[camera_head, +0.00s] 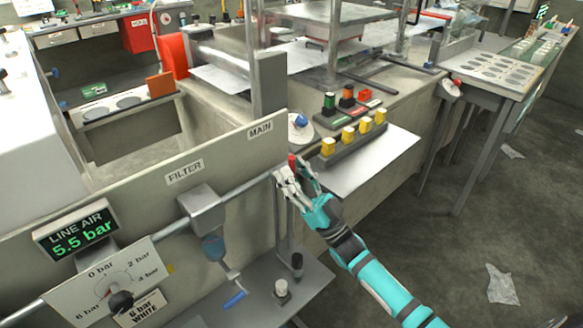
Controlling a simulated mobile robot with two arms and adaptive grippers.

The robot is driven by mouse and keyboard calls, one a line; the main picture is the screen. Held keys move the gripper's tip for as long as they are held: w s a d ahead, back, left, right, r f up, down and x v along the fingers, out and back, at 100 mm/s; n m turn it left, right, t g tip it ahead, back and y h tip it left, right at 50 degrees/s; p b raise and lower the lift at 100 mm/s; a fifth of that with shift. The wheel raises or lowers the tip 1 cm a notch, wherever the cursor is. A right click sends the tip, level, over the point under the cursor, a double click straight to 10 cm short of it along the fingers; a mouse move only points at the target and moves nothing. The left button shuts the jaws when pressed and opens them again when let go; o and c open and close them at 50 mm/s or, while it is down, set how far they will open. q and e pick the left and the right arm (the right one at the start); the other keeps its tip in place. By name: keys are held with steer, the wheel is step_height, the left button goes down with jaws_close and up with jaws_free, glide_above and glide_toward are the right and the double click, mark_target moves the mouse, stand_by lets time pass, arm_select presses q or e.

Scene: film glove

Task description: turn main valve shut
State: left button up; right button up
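The main valve shows as a small red handle (293,160) at the right end of the grey pipe, below the MAIN label (260,129) on the panel. My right gripper (293,174) is at this pipe end, with its grey fingers close around or just beside the red handle. The fingers hide most of the valve body. I cannot tell whether they grip the handle. The line air display (75,231) reads 5.5 bar. My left gripper is not in view.
A filter unit (203,210) with a blue bowl hangs on the same pipe. A pressure dial (104,281) is at lower left. Yellow blocks (352,139) and coloured buttons stand on the bench behind my gripper. Open floor lies to the right.

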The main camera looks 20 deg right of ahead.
steer(key=v, duration=1.1)
steer(key=shift+w, duration=0.1)
